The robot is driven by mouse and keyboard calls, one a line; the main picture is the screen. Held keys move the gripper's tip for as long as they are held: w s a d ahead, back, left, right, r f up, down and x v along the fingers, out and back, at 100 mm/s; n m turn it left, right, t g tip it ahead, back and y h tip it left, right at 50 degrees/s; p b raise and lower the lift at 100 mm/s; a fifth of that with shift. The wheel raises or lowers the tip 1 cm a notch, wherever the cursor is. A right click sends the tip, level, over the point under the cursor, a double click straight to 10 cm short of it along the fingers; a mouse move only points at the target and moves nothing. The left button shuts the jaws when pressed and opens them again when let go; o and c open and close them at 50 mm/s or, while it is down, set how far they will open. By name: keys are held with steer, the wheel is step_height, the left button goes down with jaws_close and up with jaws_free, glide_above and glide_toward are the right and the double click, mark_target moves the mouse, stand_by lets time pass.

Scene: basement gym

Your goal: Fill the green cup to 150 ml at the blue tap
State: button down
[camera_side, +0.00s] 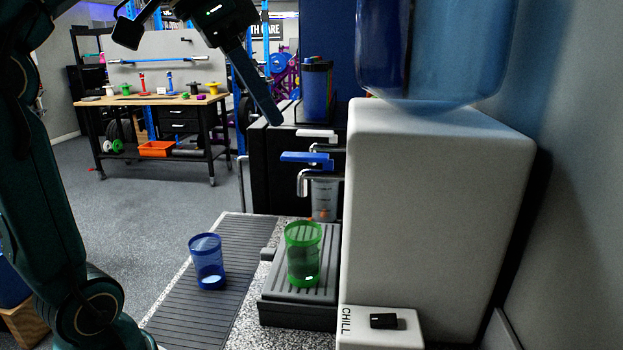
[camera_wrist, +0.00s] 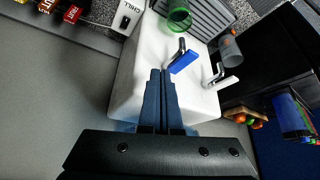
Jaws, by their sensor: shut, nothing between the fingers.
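The green cup (camera_side: 303,262) is see-through and stands upright on the drip tray (camera_side: 299,313), below the spout of the blue tap (camera_side: 306,157). A bright glint shows low in the cup; I cannot read its water level. No stream shows from the spout. The wrist view shows the green cup (camera_wrist: 180,20) at the top and the blue tap's lever (camera_wrist: 184,62) below it. My gripper (camera_side: 277,122) is shut and empty, above and left of the blue tap in the side view. Its fingertips (camera_wrist: 160,72) appear beside the lever in the wrist view, apart from it.
A white-levered tap (camera_side: 318,134) is behind the blue one, with a clear grey cup (camera_side: 324,200) below. A blue cup (camera_side: 207,265) stands on the ribbed mat (camera_side: 180,308). The white dispenser (camera_side: 440,210) with its bottle (camera_side: 430,50) blocks the right side.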

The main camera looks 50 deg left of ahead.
steer(key=shift+n+y, duration=0.3)
steer(key=shift+n, duration=0.3)
steer(key=shift+w+a+f, duration=0.95)
steer(key=shift+w+f, duration=0.2)
steer(key=shift+w, duration=0.1)
steer(key=shift+w+a+f, duration=0.95)
steer(key=shift+w+f, duration=0.15)
steer(key=shift+w, duration=0.1)
